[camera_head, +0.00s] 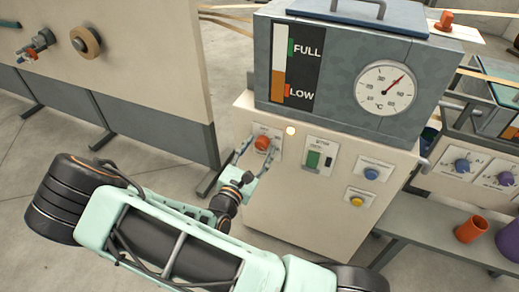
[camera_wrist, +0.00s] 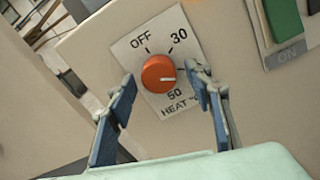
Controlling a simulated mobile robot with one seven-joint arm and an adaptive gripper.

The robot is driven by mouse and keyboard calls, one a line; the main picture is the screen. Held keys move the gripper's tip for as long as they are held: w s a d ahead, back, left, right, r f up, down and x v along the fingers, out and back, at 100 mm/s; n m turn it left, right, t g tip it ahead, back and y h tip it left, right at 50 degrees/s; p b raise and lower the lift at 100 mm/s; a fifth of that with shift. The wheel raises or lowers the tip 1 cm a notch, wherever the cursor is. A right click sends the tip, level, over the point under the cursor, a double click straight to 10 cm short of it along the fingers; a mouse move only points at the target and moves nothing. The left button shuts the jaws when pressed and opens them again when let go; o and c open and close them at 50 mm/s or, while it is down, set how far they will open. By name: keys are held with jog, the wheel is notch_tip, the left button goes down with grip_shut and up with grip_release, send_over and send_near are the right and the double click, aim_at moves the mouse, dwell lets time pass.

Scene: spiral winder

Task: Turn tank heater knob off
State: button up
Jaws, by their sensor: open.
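The heater knob (camera_wrist: 158,73) is a round orange-red dial on a white label plate (camera_wrist: 132,50) on the beige panel. Its white pointer line faces right and slightly down, between the 30 and 50 marks. OFF is printed at the upper left of the plate. My gripper (camera_wrist: 160,88) is open, with one blue-padded finger on each side of the knob. Gaps show between the fingertips and the knob, and the right finger covers part of the plate's edge. In the head view the knob (camera_head: 262,143) shows just beyond the fingers.
A lit lamp (camera_head: 290,130) and a green switch (camera_head: 313,159) sit right of the knob. Open floor lies left of the cabinet.

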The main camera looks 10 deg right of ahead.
jog(key=shift+w+d, duration=0.15)
jog(key=shift+w, duration=0.1)
jog(key=c, duration=1.2)
jog(key=shift+o, duration=0.2)
